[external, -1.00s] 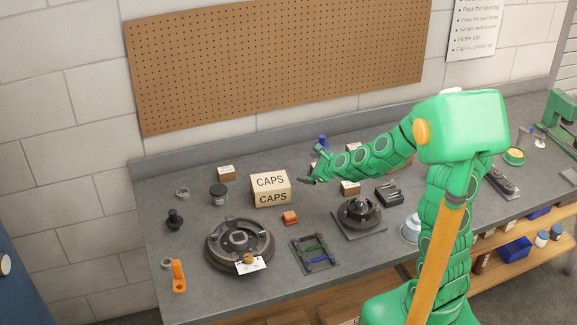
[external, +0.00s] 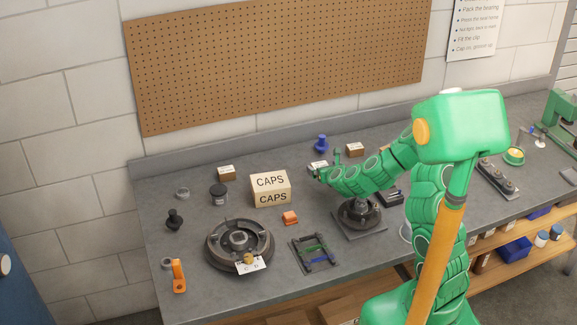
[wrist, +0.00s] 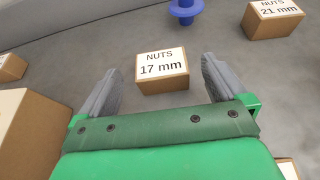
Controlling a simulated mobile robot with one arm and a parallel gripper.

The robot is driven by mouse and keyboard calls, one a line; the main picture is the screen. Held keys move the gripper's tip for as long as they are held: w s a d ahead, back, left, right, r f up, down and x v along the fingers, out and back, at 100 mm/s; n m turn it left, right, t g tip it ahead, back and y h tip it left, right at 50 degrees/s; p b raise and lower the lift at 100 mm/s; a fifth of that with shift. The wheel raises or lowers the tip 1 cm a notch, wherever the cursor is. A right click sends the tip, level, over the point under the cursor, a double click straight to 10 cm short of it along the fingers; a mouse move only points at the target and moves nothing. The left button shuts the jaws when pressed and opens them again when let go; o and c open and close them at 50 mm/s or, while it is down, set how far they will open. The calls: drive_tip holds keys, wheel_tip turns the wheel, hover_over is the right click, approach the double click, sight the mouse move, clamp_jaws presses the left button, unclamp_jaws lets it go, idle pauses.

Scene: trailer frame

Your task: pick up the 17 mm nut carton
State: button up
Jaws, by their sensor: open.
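The 17 mm nut carton (wrist: 162,72) is a small brown box with a white label reading "NUTS 17 mm". In the wrist view it stands on the bench just beyond and between my fingertips. My gripper (wrist: 160,85) is open, with one grey finger on each side and nothing held. In the external view my gripper (external: 318,171) is over the bench to the right of the CAPS box, and the carton (external: 318,164) shows beside it, partly hidden by the fingers.
A 21 mm nut carton (wrist: 272,17) and a blue flanged part (wrist: 185,10) stand behind. The CAPS box (external: 270,189) is to the left. A black round fixture (external: 359,214) sits below my arm. Bare bench lies around the 17 mm carton.

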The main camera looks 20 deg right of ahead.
sight(321, 164)
drive_tip(key=shift+x, duration=2.9)
drive_tip(key=c, duration=1.2)
drive_tip(key=shift+r, duration=0.15)
